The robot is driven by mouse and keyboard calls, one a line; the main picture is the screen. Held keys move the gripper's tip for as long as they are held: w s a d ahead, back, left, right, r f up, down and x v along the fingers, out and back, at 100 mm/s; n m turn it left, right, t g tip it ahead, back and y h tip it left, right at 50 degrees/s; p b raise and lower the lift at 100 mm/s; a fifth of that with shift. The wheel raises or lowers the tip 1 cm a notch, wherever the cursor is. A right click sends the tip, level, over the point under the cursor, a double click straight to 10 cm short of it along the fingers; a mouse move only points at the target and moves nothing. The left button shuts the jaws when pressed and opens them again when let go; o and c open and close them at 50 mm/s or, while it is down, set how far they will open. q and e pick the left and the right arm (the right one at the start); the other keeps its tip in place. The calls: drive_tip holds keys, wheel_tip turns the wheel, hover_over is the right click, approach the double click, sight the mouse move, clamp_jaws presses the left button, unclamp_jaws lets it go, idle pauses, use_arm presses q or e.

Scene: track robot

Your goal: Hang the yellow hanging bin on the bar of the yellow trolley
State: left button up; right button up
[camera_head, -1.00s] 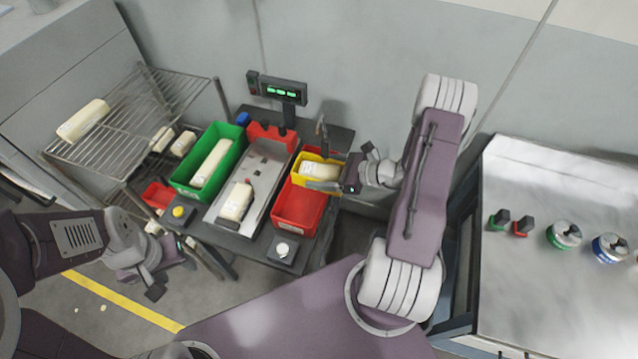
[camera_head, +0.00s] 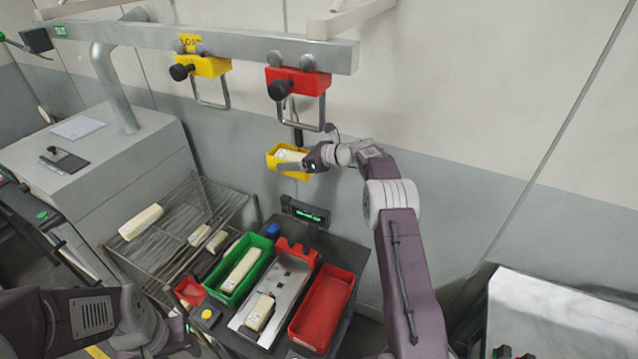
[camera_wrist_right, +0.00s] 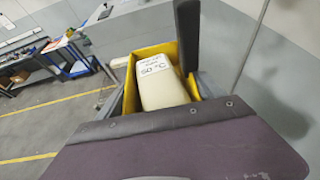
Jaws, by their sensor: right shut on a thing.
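The yellow hanging bin (camera_head: 284,167) is held in the air with a pale labelled block in it. My right gripper (camera_head: 311,161) is shut on the bin's right side. The bin also shows in the right wrist view (camera_wrist_right: 131,88), with the block inside. The yellow trolley (camera_head: 204,66) hangs on the overhead rail, up and to the left of the bin. Its U-shaped bar (camera_head: 212,105) is empty, and the bin is apart from it. My left gripper (camera_head: 180,335) is low at the left, and its jaws are unclear.
A red trolley (camera_head: 297,82) with an empty bar (camera_head: 310,126) hangs directly above the bin in the picture. The overhead rail (camera_head: 250,45) crosses the top. Below are a green bin (camera_head: 228,284), a red bin (camera_head: 323,305), a scale display (camera_head: 305,212) and a wire rack (camera_head: 170,250).

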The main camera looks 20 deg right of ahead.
drive_tip(key=shift+n+g, duration=0.3)
drive_tip(key=a+r+p, duration=0.1)
drive_tip(key=a+r, duration=0.1)
drive_tip(key=w+a+r+p, duration=0.1)
drive_tip(key=a+r, duration=0.1)
drive_tip(key=r, duration=0.1)
drive_tip(key=a+r+p, duration=0.1)
drive_tip(key=r, duration=0.2)
drive_tip(key=shift+w+a, duration=0.25)
drive_tip(key=shift+a, duration=0.15)
drive_tip(key=shift+a+r, duration=0.25)
drive_tip(key=shift+a, duration=0.1)
use_arm(q)
wheel_tip(320, 180, up, 5)
drive_tip(key=shift+a+f, duration=0.1)
use_arm(e)
drive_tip(key=shift+y, duration=0.3)
drive_tip(key=shift+s+a, duration=0.1)
drive_tip(key=shift+a, duration=0.05)
use_arm(q)
wheel_tip(320, 180, down, 14)
drive_tip(key=b, duration=1.3)
drive_tip(key=shift+b, duration=0.3)
use_arm(e)
drive_tip(key=s+a+f, duration=0.2)
drive_tip(key=s+a, duration=0.8)
drive_tip(key=shift+s+a+f, duration=0.3)
drive_tip(key=shift+s+a, duration=0.05)
drive_tip(key=shift+s, duration=0.05)
